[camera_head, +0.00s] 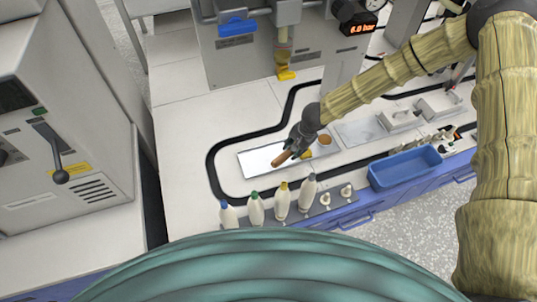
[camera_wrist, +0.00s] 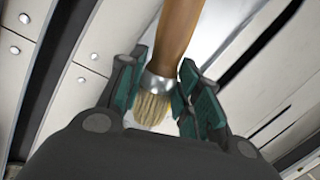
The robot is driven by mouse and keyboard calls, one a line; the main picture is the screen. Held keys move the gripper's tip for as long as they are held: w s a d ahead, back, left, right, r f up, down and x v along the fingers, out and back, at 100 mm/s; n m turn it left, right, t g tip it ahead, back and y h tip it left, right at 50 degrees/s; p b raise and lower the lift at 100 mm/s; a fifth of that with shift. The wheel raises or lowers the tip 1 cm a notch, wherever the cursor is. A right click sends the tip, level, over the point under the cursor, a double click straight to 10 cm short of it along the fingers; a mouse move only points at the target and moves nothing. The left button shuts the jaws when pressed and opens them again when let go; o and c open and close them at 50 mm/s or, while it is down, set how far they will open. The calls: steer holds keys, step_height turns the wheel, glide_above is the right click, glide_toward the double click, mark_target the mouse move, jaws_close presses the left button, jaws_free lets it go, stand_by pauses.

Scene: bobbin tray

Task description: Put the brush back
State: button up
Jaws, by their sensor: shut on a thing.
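My gripper (camera_head: 292,153) is shut on a brush, over the shiny metal tray (camera_head: 252,166) on the white worktop. In the head view the brush's brown wooden handle (camera_head: 281,159) sticks out to the lower left of the fingers. In the wrist view my gripper (camera_wrist: 158,82) has its green-padded fingers on both sides of the brush's metal ferrule (camera_wrist: 159,80). The pale bristles (camera_wrist: 150,109) point back toward my palm, and the handle (camera_wrist: 179,32) runs up out of the picture. I cannot tell how high the brush is above the tray.
Several white bobbins with coloured tips (camera_head: 282,202) stand along the front rail, beside empty pegs (camera_head: 325,200). A blue bin (camera_head: 404,166) is at the right. A small round brown thing (camera_head: 325,140) lies right of my gripper. A black track loops around the tray.

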steer(key=b, duration=0.2)
glide_above(267, 156)
steer(key=d, duration=0.1)
steer(key=shift+s+d+f, duration=0.15)
steer(key=shift+s+f, duration=0.25)
steer(key=shift+f, duration=0.05)
steer(key=shift+b+x, duration=0.45)
steer(key=shift+x, duration=1.3)
steer(key=shift+s+f, duration=0.15)
steer(key=shift+s, duration=0.05)
steer(key=o, duration=1)
steer(key=shift+o, duration=0.2)
steer(key=p+v, duration=0.3)
steer(key=v, duration=0.9)
